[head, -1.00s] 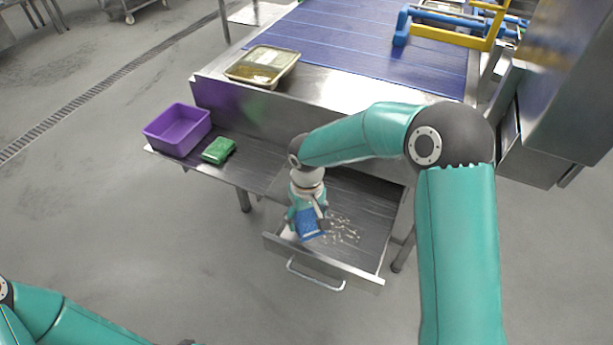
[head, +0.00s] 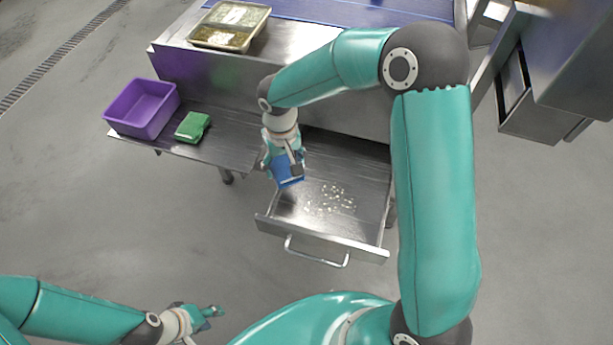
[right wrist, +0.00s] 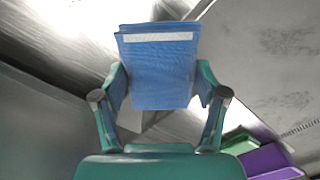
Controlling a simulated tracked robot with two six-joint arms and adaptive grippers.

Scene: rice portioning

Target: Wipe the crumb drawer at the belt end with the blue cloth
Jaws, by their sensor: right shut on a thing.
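The blue cloth (head: 287,173) is in my right gripper (head: 284,160), at the left side of the open crumb drawer (head: 368,210). In the right wrist view the cloth (right wrist: 158,75), with a pale stripe near one edge, sits between both fingers of the gripper (right wrist: 160,100). Whether it touches the drawer is unclear. Pale crumbs (head: 333,200) lie scattered on the drawer floor, right of the cloth. My left gripper (head: 212,312) is low in the head view, away from the drawer and apparently empty; its finger opening is unclear.
A purple bin (head: 142,108) and a folded green cloth (head: 192,126) are on the side shelf left of the drawer. A tray (head: 230,27) stands on the ledge by the blue belt (head: 345,8). The drawer handle (head: 316,256) sticks out in front.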

